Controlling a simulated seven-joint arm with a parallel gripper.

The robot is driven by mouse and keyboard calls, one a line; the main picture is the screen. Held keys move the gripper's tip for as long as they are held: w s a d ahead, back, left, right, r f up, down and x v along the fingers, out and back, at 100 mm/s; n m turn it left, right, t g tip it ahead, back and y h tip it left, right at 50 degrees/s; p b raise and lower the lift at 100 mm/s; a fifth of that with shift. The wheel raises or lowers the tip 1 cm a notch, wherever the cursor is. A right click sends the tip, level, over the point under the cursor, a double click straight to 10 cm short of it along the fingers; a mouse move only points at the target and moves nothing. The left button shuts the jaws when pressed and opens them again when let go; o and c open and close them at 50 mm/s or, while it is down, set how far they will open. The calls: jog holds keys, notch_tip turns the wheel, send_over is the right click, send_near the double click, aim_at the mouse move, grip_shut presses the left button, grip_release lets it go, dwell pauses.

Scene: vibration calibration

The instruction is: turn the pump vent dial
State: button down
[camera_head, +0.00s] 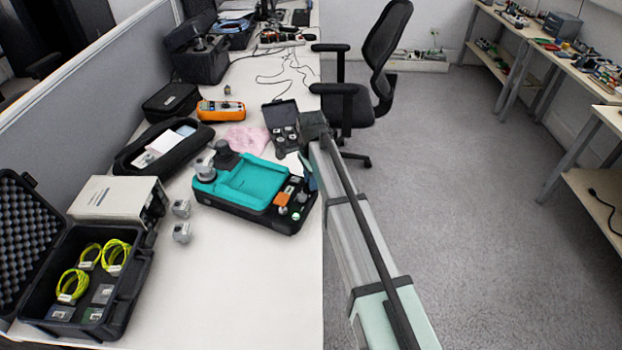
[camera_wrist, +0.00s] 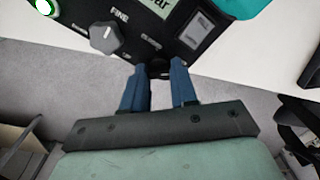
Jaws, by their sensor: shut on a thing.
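The pump (camera_head: 243,183) is a black unit with a teal top, lying on the white table near its right edge. Its panel (camera_wrist: 135,42) shows in the wrist view, with a grey knob (camera_wrist: 105,38) marked FINE and a grey rocker switch (camera_wrist: 197,30). A small dark dial (camera_wrist: 158,68), apparently the vent dial, sits at the panel's near edge. My gripper (camera_wrist: 159,70) has its blue fingers on either side of this dial and is shut on it. The fingers partly hide the dial. In the head view, my gripper (camera_head: 309,174) is at the pump's right end.
Two small metal blocks (camera_head: 181,208) stand left of the pump. An open case with yellow cables (camera_head: 75,285) is at the front left. A small open black case (camera_head: 282,115), a pink cloth (camera_head: 247,138) and an orange meter (camera_head: 221,110) lie behind. A chair (camera_head: 365,80) stands right of the table.

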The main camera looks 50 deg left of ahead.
dwell(0.3)
jog(key=c, duration=0.9)
grip_release()
notch_tip(320, 180, up, 14)
jog(key=shift+f, duration=0.1)
dwell(0.5)
